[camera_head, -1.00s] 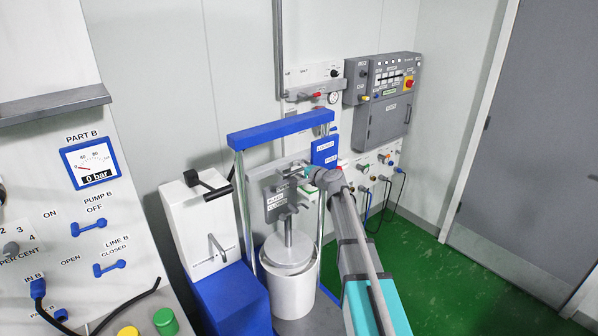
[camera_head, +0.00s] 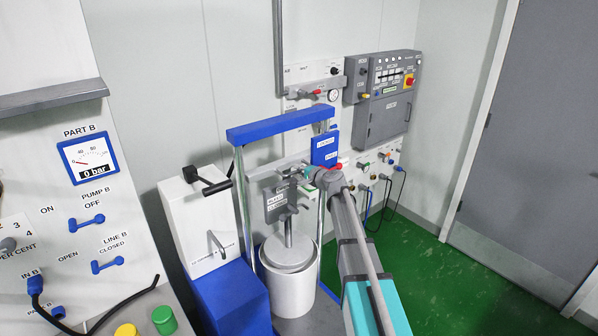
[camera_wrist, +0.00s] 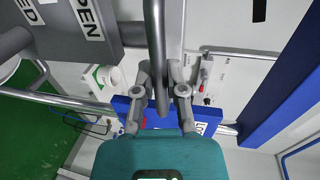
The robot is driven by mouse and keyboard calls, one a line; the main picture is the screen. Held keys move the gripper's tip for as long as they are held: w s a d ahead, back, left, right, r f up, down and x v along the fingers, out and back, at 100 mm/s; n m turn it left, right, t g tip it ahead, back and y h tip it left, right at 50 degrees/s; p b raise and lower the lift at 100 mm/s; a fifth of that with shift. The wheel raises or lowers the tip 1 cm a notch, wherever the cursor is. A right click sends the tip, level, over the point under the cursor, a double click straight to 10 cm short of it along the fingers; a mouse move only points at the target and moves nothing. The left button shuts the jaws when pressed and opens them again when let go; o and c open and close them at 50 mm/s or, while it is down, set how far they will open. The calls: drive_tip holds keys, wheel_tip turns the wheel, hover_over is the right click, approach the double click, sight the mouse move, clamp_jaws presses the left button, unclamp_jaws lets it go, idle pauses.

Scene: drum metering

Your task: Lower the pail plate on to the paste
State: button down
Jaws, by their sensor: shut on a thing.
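The white pail (camera_head: 289,292) stands under a press frame with a blue top beam (camera_head: 280,127). The round grey pail plate (camera_head: 287,254) hangs on a central rod at the pail's mouth. Paste cannot be made out. A grey labelled valve box (camera_head: 279,203) sits above the plate. My gripper (camera_head: 306,172) reaches in from the right at the box's upper right side. In the wrist view my gripper (camera_wrist: 161,85) is shut on a grey lever rod (camera_wrist: 156,40), which lies between its two fingers. The rod's far end is out of that view.
A white and blue unit (camera_head: 199,230) with a black handle stands left of the press. The Part B panel (camera_head: 90,215) fills the far left. A grey control cabinet (camera_head: 388,122) is on the wall behind. Green floor (camera_head: 430,270) lies open at right.

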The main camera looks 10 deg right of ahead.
sight(291, 178)
drive_tip(key=shift+f+b, duration=1.85)
drive_tip(key=shift+f, duration=0.45)
drive_tip(key=c, duration=0.7)
unclamp_jaws()
drive_tip(key=shift+r, duration=0.1)
drive_tip(key=shift+r, duration=0.15)
